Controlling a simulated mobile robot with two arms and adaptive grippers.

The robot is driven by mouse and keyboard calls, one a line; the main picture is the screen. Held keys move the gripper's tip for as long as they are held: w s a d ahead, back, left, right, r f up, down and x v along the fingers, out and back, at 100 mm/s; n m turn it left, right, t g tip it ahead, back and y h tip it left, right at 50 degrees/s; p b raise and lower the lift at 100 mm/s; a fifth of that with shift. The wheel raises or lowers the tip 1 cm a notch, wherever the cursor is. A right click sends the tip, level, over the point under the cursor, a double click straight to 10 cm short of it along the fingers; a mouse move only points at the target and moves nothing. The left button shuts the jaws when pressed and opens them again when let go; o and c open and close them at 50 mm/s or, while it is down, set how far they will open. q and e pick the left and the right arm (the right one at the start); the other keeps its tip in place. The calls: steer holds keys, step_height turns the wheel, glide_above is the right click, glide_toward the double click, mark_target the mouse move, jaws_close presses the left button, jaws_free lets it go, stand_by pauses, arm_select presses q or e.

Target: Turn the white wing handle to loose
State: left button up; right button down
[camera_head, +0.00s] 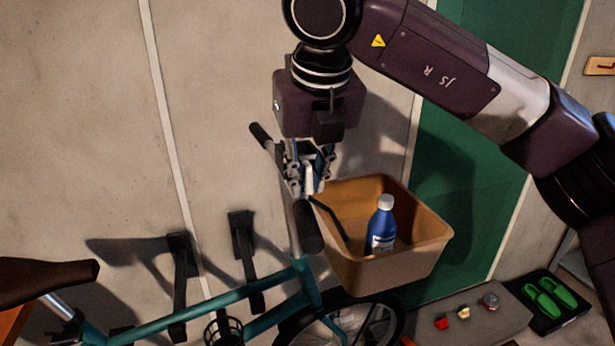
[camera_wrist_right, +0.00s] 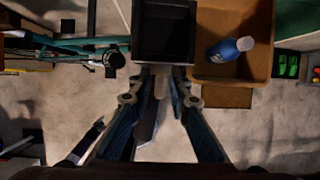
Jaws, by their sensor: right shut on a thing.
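My right gripper (camera_head: 306,180) points down at the handlebar area of a teal bicycle (camera_head: 235,294). Its fingers are closed on a small white piece, the white wing handle (camera_head: 310,178), of which only a narrow part shows between them. In the right wrist view the fingers (camera_wrist_right: 160,98) come together around the same pale piece (camera_wrist_right: 161,84). The fingers hide most of the handle, so its turn angle cannot be read. My left gripper is not in view.
A tan basket (camera_head: 400,265) with a blue bottle (camera_head: 381,228) is close beside the gripper on the right. Dark handlebar grips (camera_head: 308,228) lie close by. Black wall hooks (camera_head: 245,255) are at left. A shelf (camera_head: 470,322) and a tray with green shoes (camera_head: 550,298) are lower right.

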steer(key=c, duration=2)
jaws_free()
steer(key=shift+c, duration=0.2)
steer(key=a+v, duration=0.1)
steer(key=v, duration=1)
steer(key=shift+s+d+r, duration=0.2)
steer(key=shift+d+r, duration=0.2)
steer(key=shift+d, duration=0.1)
